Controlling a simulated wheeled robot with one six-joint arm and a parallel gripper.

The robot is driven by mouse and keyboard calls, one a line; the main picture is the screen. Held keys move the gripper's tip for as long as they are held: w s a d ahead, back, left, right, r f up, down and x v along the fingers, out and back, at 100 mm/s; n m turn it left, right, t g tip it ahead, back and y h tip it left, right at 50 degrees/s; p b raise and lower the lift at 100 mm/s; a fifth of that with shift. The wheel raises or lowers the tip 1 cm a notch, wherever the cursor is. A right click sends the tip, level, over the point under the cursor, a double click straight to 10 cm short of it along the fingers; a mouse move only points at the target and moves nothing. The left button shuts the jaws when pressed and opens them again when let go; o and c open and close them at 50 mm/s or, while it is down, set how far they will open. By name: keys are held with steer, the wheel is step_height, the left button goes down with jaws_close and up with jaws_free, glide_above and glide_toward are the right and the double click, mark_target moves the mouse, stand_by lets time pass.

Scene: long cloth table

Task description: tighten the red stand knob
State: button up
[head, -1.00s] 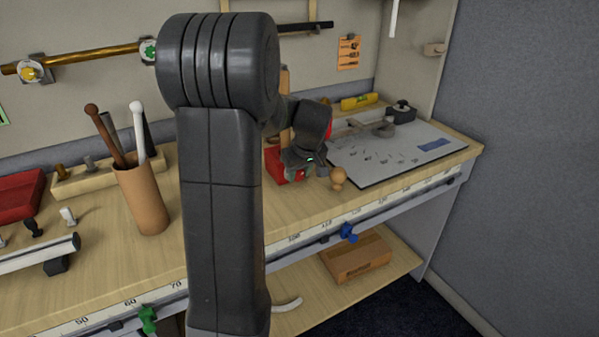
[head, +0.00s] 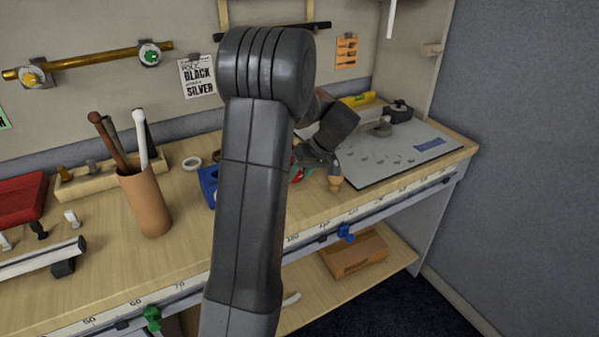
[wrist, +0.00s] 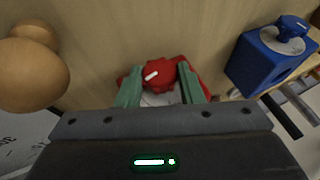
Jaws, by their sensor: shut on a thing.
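In the wrist view the red stand knob (wrist: 158,73) has a white mark on its top, tilted up to the right. My gripper (wrist: 160,85) has its two green fingers on either side of the knob, shut on it. Red parts of the stand show just behind the fingers, mostly hidden. In the head view my gripper (head: 299,172) is low over the bench, largely hidden behind my arm. The knob cannot be made out clearly there.
A blue block (wrist: 262,62) with a blue knob stands to the right in the wrist view. A round wooden piece (wrist: 30,72) is close on the left. In the head view a grey sheet (head: 400,155) lies to the right, and a brown cup (head: 146,200) holds several sticks at left.

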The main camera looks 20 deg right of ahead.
steer(key=o, duration=1)
steer(key=shift+r, duration=0.1)
steer(key=v, duration=1.3)
steer(key=shift+s+d+r, duration=0.15)
steer(key=shift+r, duration=0.1)
